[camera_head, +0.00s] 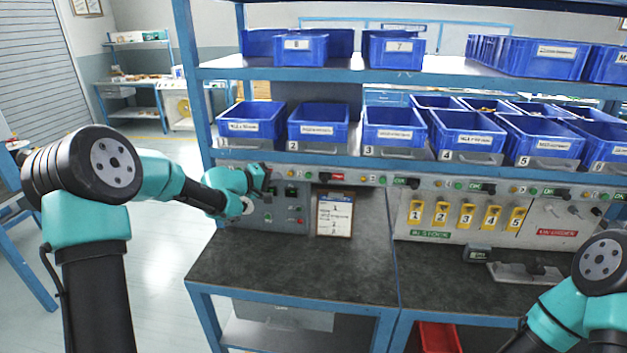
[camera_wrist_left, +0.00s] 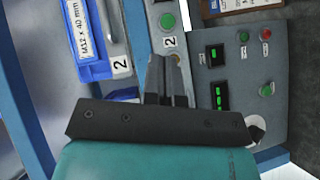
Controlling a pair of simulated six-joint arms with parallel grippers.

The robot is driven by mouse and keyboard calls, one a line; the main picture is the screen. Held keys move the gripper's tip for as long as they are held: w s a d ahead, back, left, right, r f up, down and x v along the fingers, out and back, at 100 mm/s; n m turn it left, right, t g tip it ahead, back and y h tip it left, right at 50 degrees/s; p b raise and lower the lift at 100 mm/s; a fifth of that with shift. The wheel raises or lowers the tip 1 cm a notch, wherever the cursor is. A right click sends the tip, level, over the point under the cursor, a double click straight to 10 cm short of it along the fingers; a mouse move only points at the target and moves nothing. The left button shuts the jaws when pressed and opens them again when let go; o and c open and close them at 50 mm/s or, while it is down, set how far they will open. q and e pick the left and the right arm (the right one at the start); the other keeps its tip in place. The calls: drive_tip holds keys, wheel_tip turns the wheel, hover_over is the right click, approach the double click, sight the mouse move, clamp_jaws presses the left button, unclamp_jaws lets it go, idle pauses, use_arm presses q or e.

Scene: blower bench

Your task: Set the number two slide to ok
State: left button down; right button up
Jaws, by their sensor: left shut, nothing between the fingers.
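The number two slide (camera_head: 325,177) is a small dark slider with a red patch, on the grey rail under the bin marked 2. The lettering on it is too small to read. My left gripper (camera_head: 266,172) is at the rail, left of this slide and apart from it. In the left wrist view the left gripper (camera_wrist_left: 165,60) is shut and empty, its tips close to the rail below a "2" label (camera_wrist_left: 170,42) and a green lamp (camera_wrist_left: 168,21). My right arm shows at the lower right; its gripper is out of view.
Other slides (camera_head: 405,183) along the rail show green patches. Blue bins (camera_head: 318,125) stand above the rail. A control panel (camera_head: 285,215) with displays and buttons and a clipboard (camera_head: 334,215) are below it. The left worktop (camera_head: 290,265) is clear.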

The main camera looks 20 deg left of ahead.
sight(325, 178)
use_arm(q)
drive_tip(key=shift+w, duration=0.1)
idle(0.3)
drive_tip(key=s+d+x, duration=0.1)
drive_tip(key=d+x, duration=0.1)
drive_tip(key=x, duration=1)
drive_tip(key=shift+d+f, duration=0.35)
drive_tip(key=shift+s, duration=0.15)
drive_tip(key=d, duration=0.5)
drive_tip(key=shift+w, duration=0.35)
drive_tip(key=shift+a, duration=0.1)
